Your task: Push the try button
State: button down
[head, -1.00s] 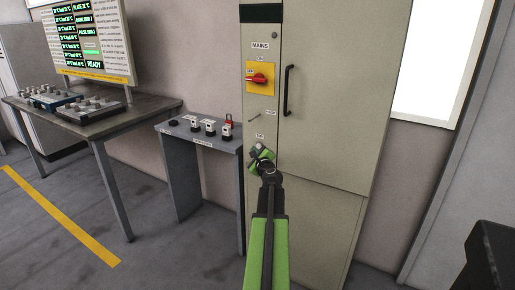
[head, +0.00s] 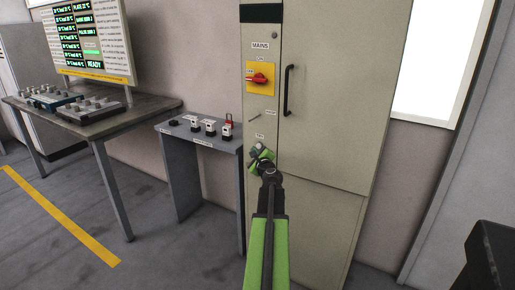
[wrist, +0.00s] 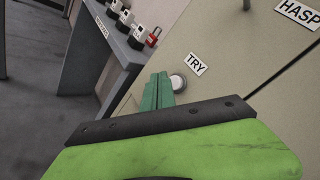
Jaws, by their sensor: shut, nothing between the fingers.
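The try button is a round white button (wrist: 178,82) on the cabinet's front panel, beside the TRY label (wrist: 197,64) in the wrist view. My gripper (wrist: 160,78) is shut and empty, its green fingertips just left of the button and overlapping its edge in the picture. I cannot tell whether they touch it. In the head view my gripper (head: 258,152) is at the cabinet's left panel, just below the small TRY label (head: 259,136), and hides the button there.
The beige cabinet (head: 325,120) carries a red mains switch (head: 258,78) on a yellow plate and a black handle (head: 287,90). A grey stand (head: 185,150) with padlocks (head: 210,127) is close on the left. A table (head: 100,115) with equipment stands farther left.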

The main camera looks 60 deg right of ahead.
jog(key=shift+d, duration=0.1)
jog(key=shift+d, duration=0.35)
jog(key=shift+d, duration=0.5)
dwell(0.8)
jog(key=shift+a, duration=1)
jog(key=a, duration=0.6)
dwell(0.5)
